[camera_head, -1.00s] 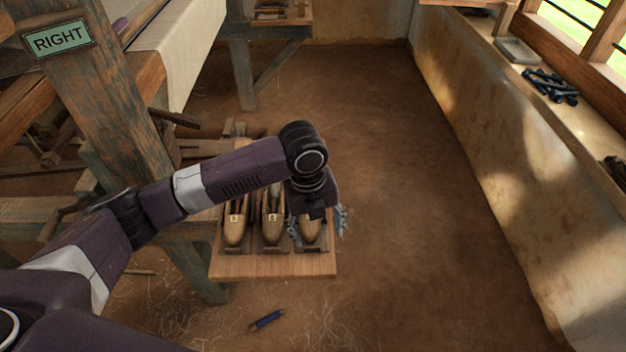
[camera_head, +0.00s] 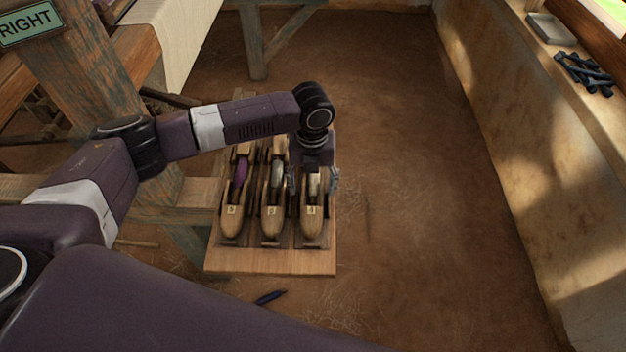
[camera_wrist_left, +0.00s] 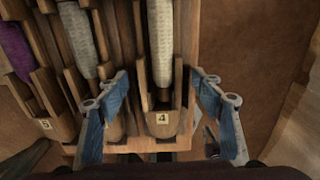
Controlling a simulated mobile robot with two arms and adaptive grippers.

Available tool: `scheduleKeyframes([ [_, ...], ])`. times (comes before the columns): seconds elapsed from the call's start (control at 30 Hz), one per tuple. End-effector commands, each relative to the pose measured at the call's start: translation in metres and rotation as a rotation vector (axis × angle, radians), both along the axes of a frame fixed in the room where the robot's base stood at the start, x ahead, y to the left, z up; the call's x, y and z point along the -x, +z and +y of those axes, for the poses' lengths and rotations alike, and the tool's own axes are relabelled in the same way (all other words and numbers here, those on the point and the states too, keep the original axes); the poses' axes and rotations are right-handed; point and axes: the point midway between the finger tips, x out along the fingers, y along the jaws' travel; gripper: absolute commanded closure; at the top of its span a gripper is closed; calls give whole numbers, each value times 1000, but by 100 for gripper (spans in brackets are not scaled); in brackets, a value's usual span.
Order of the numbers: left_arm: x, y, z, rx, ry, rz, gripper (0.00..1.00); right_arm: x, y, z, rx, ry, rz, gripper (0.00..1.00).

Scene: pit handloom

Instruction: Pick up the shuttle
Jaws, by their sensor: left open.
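Three wooden boat-shaped shuttles lie side by side on a wooden rack (camera_head: 270,262). The left shuttle (camera_head: 231,222) holds purple yarn, the middle shuttle (camera_head: 272,222) pale grey yarn, and the right shuttle (camera_head: 313,228) pale yarn. In the left wrist view, the right shuttle (camera_wrist_left: 162,122) carries the label 4. My left gripper (camera_head: 313,183) is open over the right shuttle. In the left wrist view, the gripper's blue-padded fingers (camera_wrist_left: 162,95) stand on either side of that shuttle, with visible gaps. The gripper body hides part of it in the head view. My right gripper is out of view.
The loom's wooden post (camera_head: 85,85) with a RIGHT sign (camera_head: 28,22) stands left of the rack. A blue stick-like object (camera_head: 270,297) lies on the floor in front. The floor right of the rack is clear up to the wall ledge (camera_head: 545,120).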

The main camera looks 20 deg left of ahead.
Motion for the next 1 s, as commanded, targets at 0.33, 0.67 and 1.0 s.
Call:
scheduleKeyframes([
  [0.33,-1,-3,0,0,0,-2,48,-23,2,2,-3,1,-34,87],
  [0.67,-1,-3,0,0,0,-2,84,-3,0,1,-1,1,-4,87],
  [1.0,-2,-1,0,1,0,-4,92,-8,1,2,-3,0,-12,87],
])
